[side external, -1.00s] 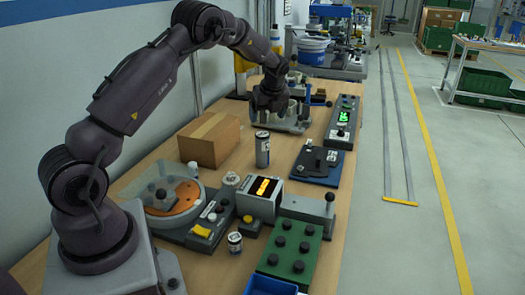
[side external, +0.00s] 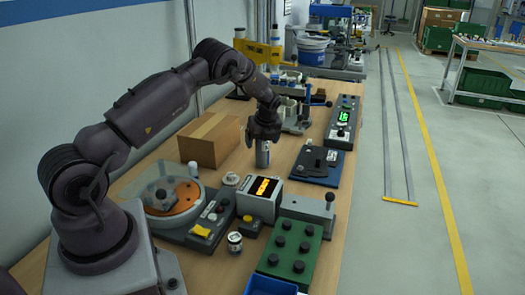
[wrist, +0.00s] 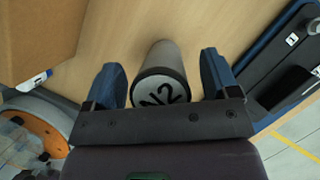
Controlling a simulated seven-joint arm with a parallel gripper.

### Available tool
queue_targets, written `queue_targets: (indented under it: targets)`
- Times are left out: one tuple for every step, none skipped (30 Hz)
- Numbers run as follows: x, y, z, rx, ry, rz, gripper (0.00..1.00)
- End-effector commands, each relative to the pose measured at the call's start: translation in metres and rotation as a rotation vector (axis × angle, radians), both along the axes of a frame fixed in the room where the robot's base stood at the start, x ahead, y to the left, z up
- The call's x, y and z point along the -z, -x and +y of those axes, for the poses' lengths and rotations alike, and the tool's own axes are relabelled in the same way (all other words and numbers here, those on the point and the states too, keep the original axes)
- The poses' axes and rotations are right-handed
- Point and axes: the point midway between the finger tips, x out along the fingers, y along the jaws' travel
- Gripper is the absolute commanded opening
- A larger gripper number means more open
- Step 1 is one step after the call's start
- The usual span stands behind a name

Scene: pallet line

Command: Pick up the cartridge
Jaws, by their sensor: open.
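The cartridge (side external: 263,156) is a grey cylinder standing upright on the wooden bench, right of the cardboard box. In the wrist view its top end (wrist: 160,92) shows dark marks that read like "N2". My gripper (side external: 262,138) is directly above it in the side view and covers its upper part. In the wrist view my gripper (wrist: 163,85) is open, with one blue finger on each side of the cartridge and a gap on both sides. Neither finger appears to touch it.
The cardboard box (side external: 209,139) stands close on the left. A blue-based device (side external: 317,165) lies close on the right. A display box (side external: 262,198) and a green block with knobs (side external: 290,250) are nearer the camera. Bare bench surrounds the cartridge.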

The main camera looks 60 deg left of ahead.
Motion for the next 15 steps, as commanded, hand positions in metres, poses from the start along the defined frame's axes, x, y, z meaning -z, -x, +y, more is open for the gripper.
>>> queue_targets:
  targets:
    - [-0.0004, -0.0001, 0.0002, 0.0, 0.0, 0.0, 0.81]
    - [-0.0004, -0.0001, 0.0, 0.0, 0.0, 0.0, 0.81]
    - [-0.0005, -0.0001, 0.0, 0.0, 0.0, 0.0, 0.76]
    - [-0.0005, -0.0001, 0.0, 0.0, 0.0, 0.0, 0.69]
    - [-0.0005, -0.0001, 0.0, 0.0, 0.0, 0.0, 0.62]
    - [-0.0006, -0.0001, -0.0001, 0.0, 0.0, 0.0, 0.53]
    - [-0.0006, -0.0001, -0.0001, 0.0, 0.0, 0.0, 0.46]
    - [-0.0006, -0.0001, -0.0001, 0.0, 0.0, 0.0, 0.4]
    - [-0.0007, -0.0002, -0.0001, 0.0, 0.0, 0.0, 0.3]
    - [-0.0007, -0.0001, -0.0001, 0.0, 0.0, 0.0, 0.23]
    - [-0.0007, -0.0002, -0.0002, 0.0, 0.0, 0.0, 0.21]
    - [-0.0013, -0.0004, 0.0001, -0.001, -0.001, -0.001, 0.21]
    - [-0.0013, -0.0004, 0.0001, -0.001, -0.001, -0.001, 0.21]
    - [-0.0013, -0.0005, 0.0001, -0.001, -0.001, -0.001, 0.21]
    - [-0.0013, -0.0004, 0.0001, -0.001, -0.001, -0.001, 0.21]
